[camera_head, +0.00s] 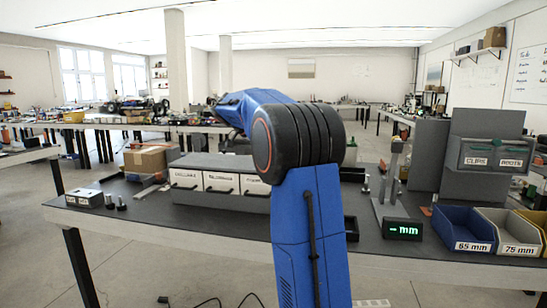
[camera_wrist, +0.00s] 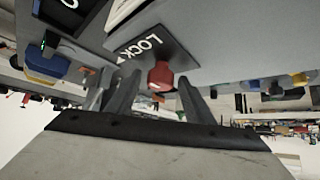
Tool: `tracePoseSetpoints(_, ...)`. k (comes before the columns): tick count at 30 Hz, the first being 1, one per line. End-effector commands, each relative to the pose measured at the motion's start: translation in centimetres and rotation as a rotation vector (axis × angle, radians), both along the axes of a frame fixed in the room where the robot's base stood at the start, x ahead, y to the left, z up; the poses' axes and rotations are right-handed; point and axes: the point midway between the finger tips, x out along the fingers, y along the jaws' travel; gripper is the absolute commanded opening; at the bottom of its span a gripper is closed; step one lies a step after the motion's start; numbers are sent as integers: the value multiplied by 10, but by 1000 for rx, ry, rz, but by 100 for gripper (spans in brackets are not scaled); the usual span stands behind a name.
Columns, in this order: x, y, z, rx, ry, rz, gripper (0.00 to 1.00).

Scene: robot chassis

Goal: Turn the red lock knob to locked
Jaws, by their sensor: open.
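The red lock knob (camera_wrist: 160,76) shows in the wrist view, mounted on a dark plate (camera_wrist: 178,52) with the white word LOCK printed beside it. A small white mark shows on the knob's near side. My gripper (camera_wrist: 158,84) is open, with one finger on each side of the knob. I cannot tell whether either finger touches it. The knob's exact turn position is not clear. In the head view my blue arm fills the middle, and neither the knob nor my gripper can be made out there.
On the grey bench, a drawer unit (camera_head: 221,183) stands left of my arm. A small labelled box (camera_head: 84,198) is at the left end. To the right are a display reading "- mm" (camera_head: 402,229), a blue bin (camera_head: 464,228) and a grey bin (camera_head: 508,232).

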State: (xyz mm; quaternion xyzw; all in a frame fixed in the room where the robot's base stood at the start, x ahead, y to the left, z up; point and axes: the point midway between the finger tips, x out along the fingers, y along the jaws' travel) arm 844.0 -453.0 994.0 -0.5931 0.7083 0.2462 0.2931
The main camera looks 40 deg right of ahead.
Motion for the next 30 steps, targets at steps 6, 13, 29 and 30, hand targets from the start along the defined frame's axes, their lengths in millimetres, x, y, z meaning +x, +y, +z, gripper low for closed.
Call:
tracePoseSetpoints(6,5,22,22,-1,-3,4,48)
tracePoseSetpoints(13,11,54,55,0,-3,3,48)
tracePoseSetpoints(29,21,114,115,1,-2,2,48)
tracePoseSetpoints(30,22,116,117,1,-2,2,48)
